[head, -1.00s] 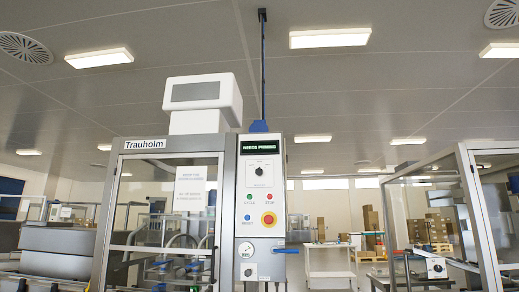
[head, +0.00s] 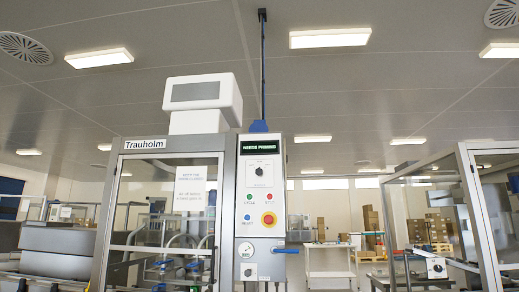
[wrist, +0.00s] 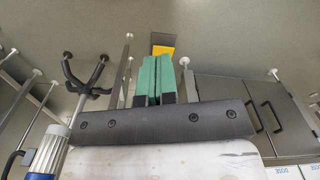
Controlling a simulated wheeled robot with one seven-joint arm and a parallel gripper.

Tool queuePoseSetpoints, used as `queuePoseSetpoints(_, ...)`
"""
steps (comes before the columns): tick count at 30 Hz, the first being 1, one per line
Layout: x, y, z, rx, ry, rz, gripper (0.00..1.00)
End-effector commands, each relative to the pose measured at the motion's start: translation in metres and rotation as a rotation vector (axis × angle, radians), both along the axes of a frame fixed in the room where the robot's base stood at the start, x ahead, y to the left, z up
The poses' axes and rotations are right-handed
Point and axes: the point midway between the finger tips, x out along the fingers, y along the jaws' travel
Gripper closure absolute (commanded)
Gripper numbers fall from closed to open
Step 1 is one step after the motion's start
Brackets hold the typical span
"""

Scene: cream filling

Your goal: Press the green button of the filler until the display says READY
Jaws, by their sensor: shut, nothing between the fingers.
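The filler (head: 229,168) stands in the middle of the head view, with a grey control panel on its right side. Its display (head: 263,145) shows green text that reads NEEDS PRIMING. The green button (head: 249,196) is on the panel below a black rotary selector, left of a red button (head: 270,196). My gripper (wrist: 158,60) shows only in the wrist view. Its two green fingers lie together, shut and empty. They point over a grey surface with a yellow patch (wrist: 163,50) beyond the tips. The green button is not seen in the wrist view.
A blue button (head: 248,217) sits below the green one, beside a red emergency stop (head: 268,219) on yellow. A gauge and a blue-handled part lie lower. A glass door (head: 150,215) is left of the panel. Another enclosed machine (head: 440,210) stands right.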

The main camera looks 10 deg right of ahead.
Motion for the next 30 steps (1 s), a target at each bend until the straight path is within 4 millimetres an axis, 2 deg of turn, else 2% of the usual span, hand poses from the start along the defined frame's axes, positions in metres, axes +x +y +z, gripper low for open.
queuePoseSetpoints(13,0.000,0.000,0.000,0.000,0.000,0.000,1.00)
queuePoseSetpoints(17,0.008,0.001,0.004,0.006,-0.012,-0.004,1.00)
queuePoseSetpoints(23,0.048,0.003,0.029,0.040,-0.080,-0.026,1.00)
queuePoseSetpoints(30,0.111,0.008,0.081,0.103,-0.198,-0.058,1.00)
